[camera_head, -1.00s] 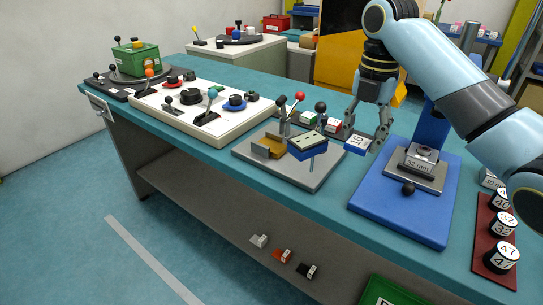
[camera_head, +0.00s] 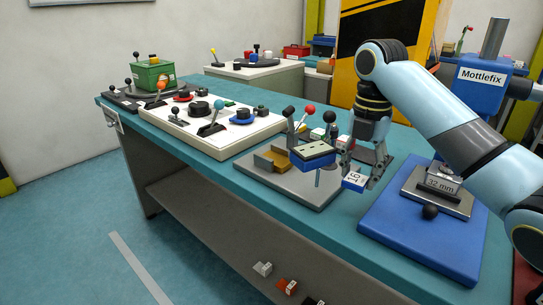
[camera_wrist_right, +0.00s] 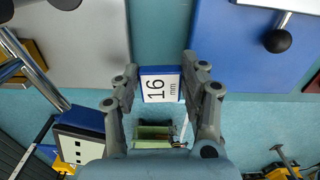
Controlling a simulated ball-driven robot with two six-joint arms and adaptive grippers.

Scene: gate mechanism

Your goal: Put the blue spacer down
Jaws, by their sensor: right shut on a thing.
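The blue spacer (camera_head: 354,180) has a white top label reading 16 mm. My right gripper (camera_head: 361,177) is shut on it, with the fingers pointing down. In the right wrist view the spacer (camera_wrist_right: 160,85) sits between the two fingertips (camera_wrist_right: 160,72), label towards the camera. It is over the teal bench (camera_head: 341,207), in the strip between the grey fixture plate and the blue base plate. I cannot tell whether it touches the bench. My left gripper is not in view.
The grey fixture plate (camera_head: 282,186) with a blue-sided block (camera_head: 312,152) and levers is left of the spacer. The blue base plate (camera_head: 410,244) with a black ball knob (camera_head: 430,212) is right. Small labelled blocks (camera_head: 318,133) stand behind. The bench's front edge is close.

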